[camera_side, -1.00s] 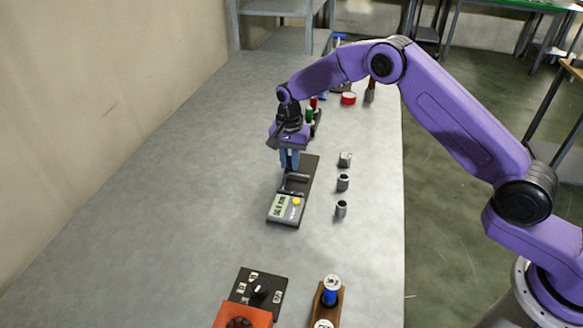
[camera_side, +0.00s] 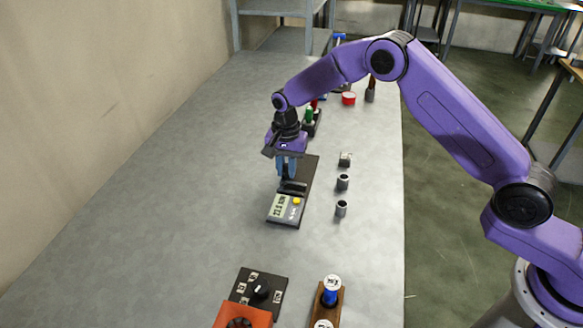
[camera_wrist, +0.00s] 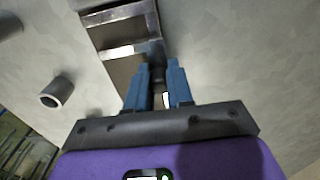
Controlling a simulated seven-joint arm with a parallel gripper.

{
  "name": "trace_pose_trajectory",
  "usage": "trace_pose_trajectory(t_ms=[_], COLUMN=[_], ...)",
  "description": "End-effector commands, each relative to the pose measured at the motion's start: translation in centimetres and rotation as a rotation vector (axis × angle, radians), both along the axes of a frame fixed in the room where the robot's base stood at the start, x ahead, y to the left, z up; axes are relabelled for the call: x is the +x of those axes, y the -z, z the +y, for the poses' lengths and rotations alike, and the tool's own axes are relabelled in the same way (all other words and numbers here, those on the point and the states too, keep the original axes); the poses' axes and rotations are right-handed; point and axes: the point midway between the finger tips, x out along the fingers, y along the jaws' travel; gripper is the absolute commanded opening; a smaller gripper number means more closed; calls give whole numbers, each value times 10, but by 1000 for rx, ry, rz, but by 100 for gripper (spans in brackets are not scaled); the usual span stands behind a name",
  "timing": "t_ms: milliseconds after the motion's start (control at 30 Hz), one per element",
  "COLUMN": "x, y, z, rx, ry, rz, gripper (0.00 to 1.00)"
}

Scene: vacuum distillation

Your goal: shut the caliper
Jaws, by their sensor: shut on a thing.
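Two raised crossbars (camera_side: 293,187) stand close together just beyond the display. My gripper (camera_side: 287,174) points down at the plate's left edge, its blue fingers shut on the caliper's slider beside the bars. The wrist view shows the blue fingers (camera_wrist: 160,82) with a dark part between them, and the plate (camera_wrist: 108,17) ahead. The slider is mostly hidden by the fingers.
A dark dial box (camera_side: 262,287) and a wooden holder (camera_side: 328,303) with a blue part lie nearer. The bench left of the caliper is clear.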

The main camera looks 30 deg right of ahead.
Motion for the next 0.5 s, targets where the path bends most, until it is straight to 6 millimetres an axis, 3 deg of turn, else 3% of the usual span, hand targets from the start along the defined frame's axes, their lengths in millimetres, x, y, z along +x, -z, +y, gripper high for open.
trace_pose_trajectory(t_ms=[500], x=[-16], y=[0], z=[16], rx=[1], ry=[-2], rz=[1], gripper=[0])
